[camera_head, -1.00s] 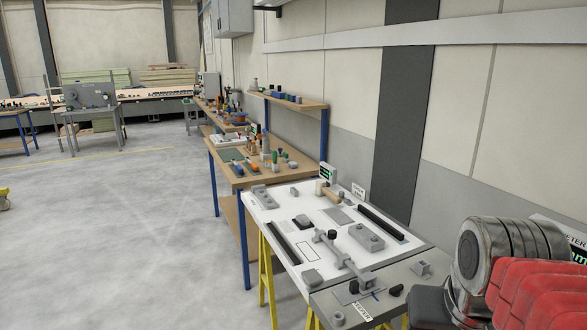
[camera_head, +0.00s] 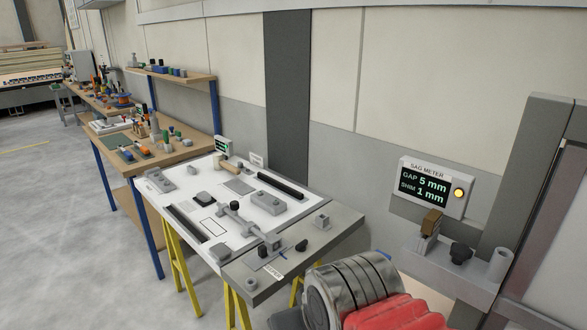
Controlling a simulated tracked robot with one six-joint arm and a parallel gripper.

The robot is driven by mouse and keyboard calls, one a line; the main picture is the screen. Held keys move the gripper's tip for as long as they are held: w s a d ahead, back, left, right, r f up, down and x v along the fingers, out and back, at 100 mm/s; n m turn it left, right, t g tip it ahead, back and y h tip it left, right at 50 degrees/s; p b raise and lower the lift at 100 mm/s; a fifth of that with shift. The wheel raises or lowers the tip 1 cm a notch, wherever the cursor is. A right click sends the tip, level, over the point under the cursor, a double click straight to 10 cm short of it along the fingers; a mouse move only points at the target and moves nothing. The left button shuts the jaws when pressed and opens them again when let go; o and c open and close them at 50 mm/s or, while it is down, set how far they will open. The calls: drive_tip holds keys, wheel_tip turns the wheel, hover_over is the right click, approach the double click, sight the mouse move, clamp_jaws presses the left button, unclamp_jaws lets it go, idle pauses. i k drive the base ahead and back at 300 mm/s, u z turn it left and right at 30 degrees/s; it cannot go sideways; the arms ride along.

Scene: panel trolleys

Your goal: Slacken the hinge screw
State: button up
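A grey bracket (camera_head: 440,268) juts out at the right, beside a dark upright post (camera_head: 530,180). On it are a black knob (camera_head: 460,253), a brown-topped block (camera_head: 431,224) and a light grey cylinder (camera_head: 500,264). The black knob may be the hinge screw, but I cannot tell for sure. Above the bracket, a sag meter (camera_head: 433,188) reads gap 5 mm and shim 1 mm, with an amber lamp lit. My arm's metal and red parts fill the bottom right, in front of the bracket's lower area. My gripper's fingers do not show.
A white-topped trestle table (camera_head: 160,190) holds grey fixtures, dark bars and a wooden-handled tool. A grey plate (camera_head: 330,236) adjoins its right end, with small black knobs on it. A wooden workbench (camera_head: 180,150) stands behind. The floor (camera_head: 60,230) at left is clear.

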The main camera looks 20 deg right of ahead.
sight(460, 252)
drive_tip(key=k, duration=1.3)
drive_tip(key=u, duration=0.35)
drive_tip(key=i, duration=1.65)
drive_tip(key=z, duration=0.5)
